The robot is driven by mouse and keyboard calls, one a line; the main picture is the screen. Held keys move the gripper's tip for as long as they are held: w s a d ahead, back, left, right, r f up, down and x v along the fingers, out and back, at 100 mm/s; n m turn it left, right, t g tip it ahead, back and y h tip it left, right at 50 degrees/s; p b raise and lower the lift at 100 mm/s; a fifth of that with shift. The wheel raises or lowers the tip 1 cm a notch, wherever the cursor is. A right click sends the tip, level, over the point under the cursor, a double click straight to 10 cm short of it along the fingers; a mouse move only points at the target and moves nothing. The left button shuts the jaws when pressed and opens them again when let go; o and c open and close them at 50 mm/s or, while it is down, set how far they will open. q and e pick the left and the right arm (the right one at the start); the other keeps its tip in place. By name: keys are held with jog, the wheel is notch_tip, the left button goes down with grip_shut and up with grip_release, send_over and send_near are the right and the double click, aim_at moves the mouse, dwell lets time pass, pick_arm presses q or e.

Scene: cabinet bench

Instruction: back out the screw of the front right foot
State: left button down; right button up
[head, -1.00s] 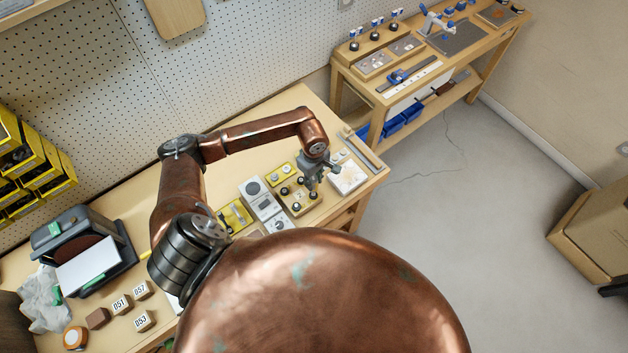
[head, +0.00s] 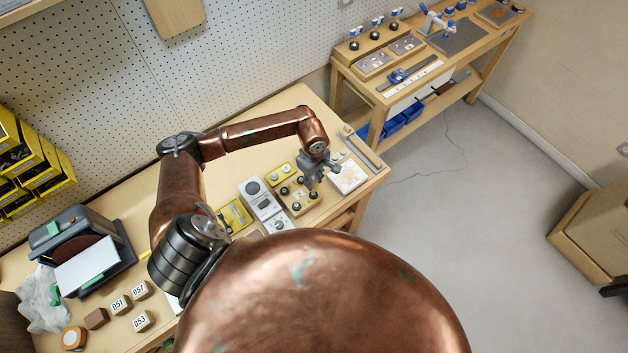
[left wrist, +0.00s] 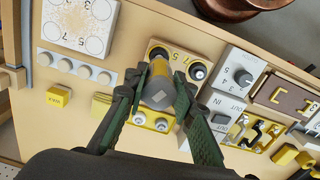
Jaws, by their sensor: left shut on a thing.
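My left gripper (head: 316,181) is low over the right side of a tan plate (head: 298,197) that carries several dark round feet. In the left wrist view its fingers (left wrist: 158,82) are shut on a stubby grey and yellow cylindrical tool (left wrist: 158,95). The tool covers part of the plate, which also shows in the left wrist view (left wrist: 178,54). One dark foot (left wrist: 197,72) shows just right of the tool. The fingers and tool hide the tool's lower end and the foot under it, so I cannot tell whether it touches a screw. My right gripper is not in view.
A yellow block with silver round parts (head: 281,172) and grey dial boxes (head: 258,198) stand close left of the plate. A white marked tile (head: 348,177) lies to its right, near the bench edge. A sander-like machine (head: 85,255) stands far left.

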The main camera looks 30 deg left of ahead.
pick_arm(q)
jog(key=shift+b, duration=0.35)
dwell(0.5)
jog(key=shift+f+b, duration=0.25)
jog(key=shift+b, duration=0.1)
dwell(0.6)
jog(key=shift+s+f+b, duration=0.1)
jog(key=shift+f+b, duration=0.05)
jog(key=shift+b, duration=0.2)
dwell(0.4)
jog(key=shift+s, duration=0.1)
dwell(0.3)
jog(key=shift+w+r+p, duration=0.2)
jog(key=shift+r+p, duration=0.2)
jog(key=shift+r, duration=0.7)
jog(key=shift+r+p, duration=0.55)
jog(key=shift+r, duration=1.5)
